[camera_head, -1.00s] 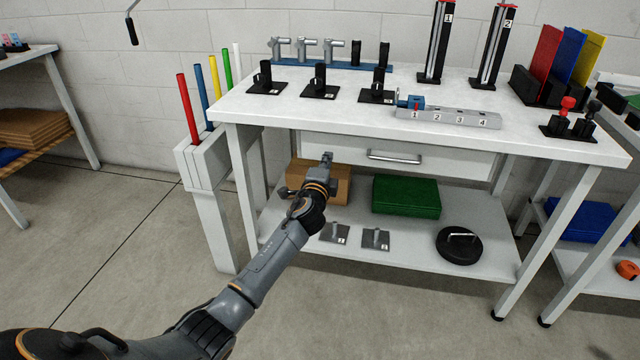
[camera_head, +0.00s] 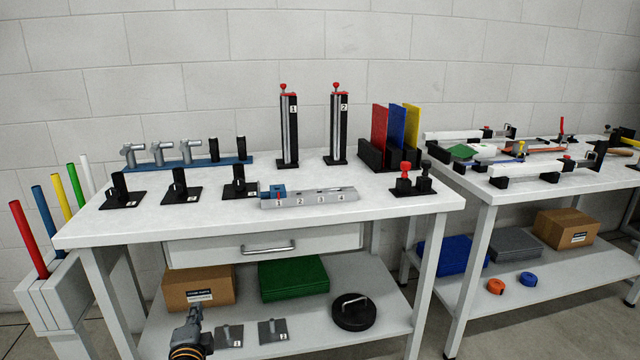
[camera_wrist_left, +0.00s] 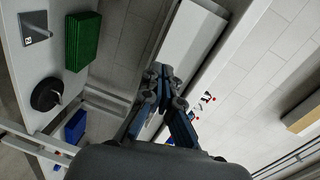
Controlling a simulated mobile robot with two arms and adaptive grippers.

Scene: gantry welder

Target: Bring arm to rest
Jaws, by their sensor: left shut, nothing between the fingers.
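My left gripper (camera_head: 194,314) shows at the bottom left of the head view, low in front of the white workbench (camera_head: 400,207) and near the cardboard box on its lower shelf. In the left wrist view the fingers of the left gripper (camera_wrist_left: 161,76) are together with nothing between them. Most of the left arm lies below the head view's edge. My right gripper is in neither view.
The lower shelf holds a cardboard box (camera_head: 198,287), a green stack (camera_head: 293,279), two grey plates with pegs and a black round weight (camera_head: 356,311). A holder with coloured rods (camera_head: 55,292) stands at left. A second bench (camera_head: 560,195) stands at right.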

